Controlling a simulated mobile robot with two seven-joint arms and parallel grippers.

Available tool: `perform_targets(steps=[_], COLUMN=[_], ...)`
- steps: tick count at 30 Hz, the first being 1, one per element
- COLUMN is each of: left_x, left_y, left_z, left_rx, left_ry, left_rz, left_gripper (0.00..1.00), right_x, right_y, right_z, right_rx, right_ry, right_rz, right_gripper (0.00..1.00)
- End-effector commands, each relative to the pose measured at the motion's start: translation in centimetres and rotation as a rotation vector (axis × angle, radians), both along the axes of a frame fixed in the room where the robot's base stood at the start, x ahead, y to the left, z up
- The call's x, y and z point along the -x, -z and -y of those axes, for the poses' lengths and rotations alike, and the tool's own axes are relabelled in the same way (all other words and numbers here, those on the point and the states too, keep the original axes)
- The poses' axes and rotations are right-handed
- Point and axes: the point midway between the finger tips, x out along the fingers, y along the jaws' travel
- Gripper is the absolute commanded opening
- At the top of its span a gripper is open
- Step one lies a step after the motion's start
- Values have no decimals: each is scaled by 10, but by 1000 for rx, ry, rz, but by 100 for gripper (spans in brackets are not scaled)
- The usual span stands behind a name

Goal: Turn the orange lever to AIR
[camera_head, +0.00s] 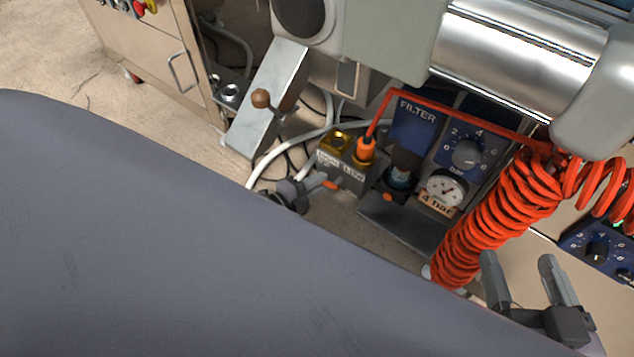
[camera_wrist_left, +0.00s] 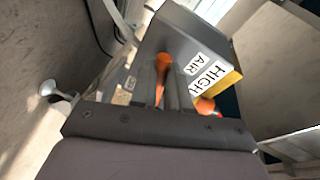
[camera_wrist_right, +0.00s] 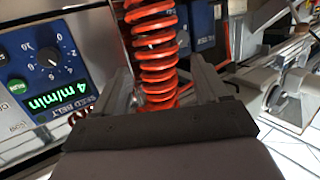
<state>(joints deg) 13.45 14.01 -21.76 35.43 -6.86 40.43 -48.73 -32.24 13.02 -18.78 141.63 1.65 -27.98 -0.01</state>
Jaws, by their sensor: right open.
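The orange lever (camera_head: 331,184) is on the side of a small grey valve box (camera_head: 343,171), low in the middle of the head view. In the left wrist view, the lever (camera_wrist_left: 163,66) stands between my left fingers, and the box face (camera_wrist_left: 182,38) carries labels reading AIR and HIGH. My left gripper (camera_head: 312,190) is at the lever, its fingers close together on either side of it. Their tips are partly hard to make out. My right gripper (camera_head: 525,276) is open and empty at the lower right, beside the red coiled hose (camera_head: 490,220).
An orange plug (camera_head: 365,150) with a red hose and a yellow fitting (camera_head: 336,139) sit on the box. A FILTER panel (camera_head: 411,125), pressure dial (camera_head: 468,154) and gauge (camera_head: 445,189) stand right of it. A brown-knobbed handle (camera_head: 262,98) is at left.

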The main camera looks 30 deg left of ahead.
Motion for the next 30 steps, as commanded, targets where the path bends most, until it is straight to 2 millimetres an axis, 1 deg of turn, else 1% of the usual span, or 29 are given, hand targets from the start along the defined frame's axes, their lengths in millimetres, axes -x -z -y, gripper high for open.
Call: perform_targets(steps=[5,9,12,15,23,24,25,26,30], left_x=[1,1,1,1,1,1,1,1,0], left_y=[-7,-12,-14,-13,-13,-13,-13,-13,-13], left_z=[0,-1,-1,-1,-1,-1,-1,-1,-1], left_rx=[-96,-219,-278,-306,-310,-310,-310,-309,-308], left_ry=[-1,-1,-1,0,1,1,1,1,1], left_rz=[14,31,39,42,43,43,43,44,43], left_gripper=[0,0,0,0,0,29,39,41,41], right_x=[1,0,-2,-4,-6,-6,-6,-6,-6], right_y=[-6,1,5,5,2,2,2,2,1], right_z=[-2,-6,-7,-9,-9,-9,-9,-9,-9], right_rx=[-19,-34,-46,-58,-61,-62,-62,-62,-62], right_ry=[-9,-16,-16,-15,-14,-14,-14,-14,-14], right_rz=[-19,-65,-84,-88,-80,-79,-79,-79,-77], right_gripper=[74,74,74,74,74,74,74,74,74])
